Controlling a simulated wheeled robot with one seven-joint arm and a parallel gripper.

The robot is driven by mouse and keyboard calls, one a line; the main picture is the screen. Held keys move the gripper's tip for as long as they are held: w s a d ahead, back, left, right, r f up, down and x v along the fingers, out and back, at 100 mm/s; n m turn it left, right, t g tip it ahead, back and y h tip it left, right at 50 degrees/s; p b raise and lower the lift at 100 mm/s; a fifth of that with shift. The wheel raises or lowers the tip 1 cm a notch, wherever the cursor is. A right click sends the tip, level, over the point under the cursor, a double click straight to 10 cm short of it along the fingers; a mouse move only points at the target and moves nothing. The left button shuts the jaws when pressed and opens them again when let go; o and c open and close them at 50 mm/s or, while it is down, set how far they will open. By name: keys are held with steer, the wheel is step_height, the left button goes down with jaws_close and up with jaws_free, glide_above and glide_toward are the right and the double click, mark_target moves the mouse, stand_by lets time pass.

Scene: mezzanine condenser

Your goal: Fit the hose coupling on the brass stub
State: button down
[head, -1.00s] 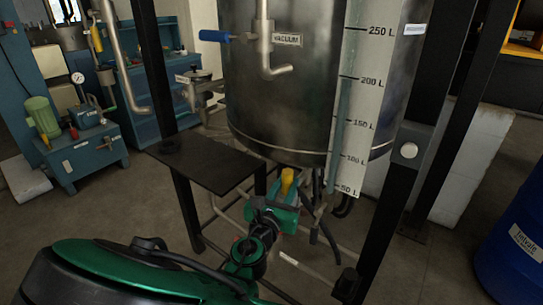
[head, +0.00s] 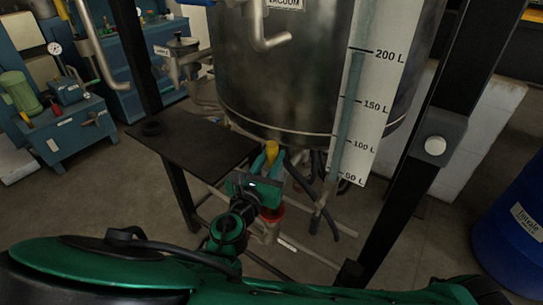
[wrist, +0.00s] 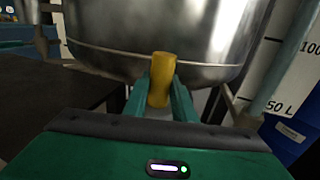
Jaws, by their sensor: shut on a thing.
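My gripper (head: 270,158) is shut on a yellow cylindrical piece, which I take to be the hose coupling (head: 271,150). In the wrist view the coupling (wrist: 160,78) stands roughly upright between the two green fingers, its top clear of them. Behind it is the lower edge of the steel tank (wrist: 185,50); I cannot tell whether the two touch. I cannot make out the brass stub in either view.
A dark side table (head: 185,150) with a black ring (head: 152,128) stands left of my gripper. Dark hoses (head: 325,200) hang under the tank on the right. A red part (head: 270,213) shows below my gripper. A black frame post (head: 410,190) and blue drum (head: 515,230) stand right.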

steer(key=shift+f, duration=2.75)
steer(key=shift+s+f, duration=0.1)
steer(key=shift+f, duration=3.15)
steer(key=c, duration=1.4)
jaws_free()
steer(key=v, duration=1)
steer(key=shift+s+a, duration=0.15)
steer(key=shift+s, duration=0.2)
